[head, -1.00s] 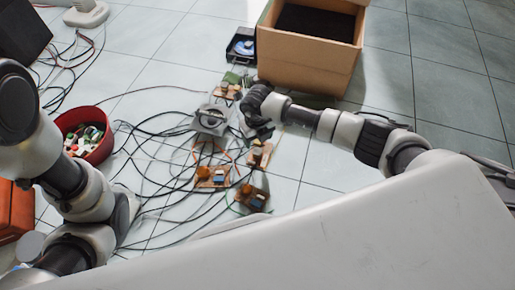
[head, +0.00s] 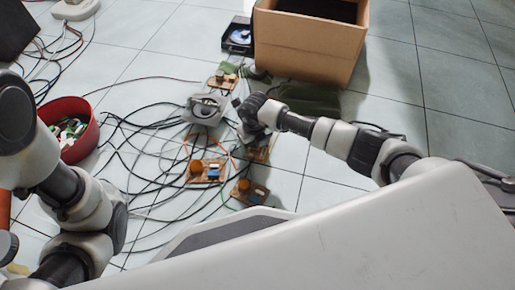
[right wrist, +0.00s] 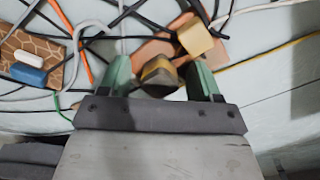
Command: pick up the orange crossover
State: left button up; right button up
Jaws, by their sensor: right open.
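An orange-brown crossover board (right wrist: 150,48) with a yellow block and a dark, tan-banded coil (right wrist: 158,72) lies below my right gripper. It looks like the orange crossover, also partly visible in the head view (head: 259,152), the arm covering some of it. My right gripper (right wrist: 164,72) is open, its green fingers on either side of the coil; I cannot tell if they touch it. In the head view the right gripper (head: 244,132) points down at the board, its fingertips hard to see. My left arm is at the left; its gripper is out of view.
Other crossover boards lie nearby: one with an orange coil (head: 206,171), one in front (head: 250,192), one behind (head: 222,82). A grey speaker driver (head: 206,108) and tangled black cables surround them. A cardboard box (head: 310,45) stands behind; a red bowl (head: 75,140) is left. Floor at right is clear.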

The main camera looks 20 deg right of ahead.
jog(key=shift+c, duration=0.2)
jog(key=c, duration=0.9)
jog(key=shift+c, duration=0.7)
jog(key=shift+r, duration=0.1)
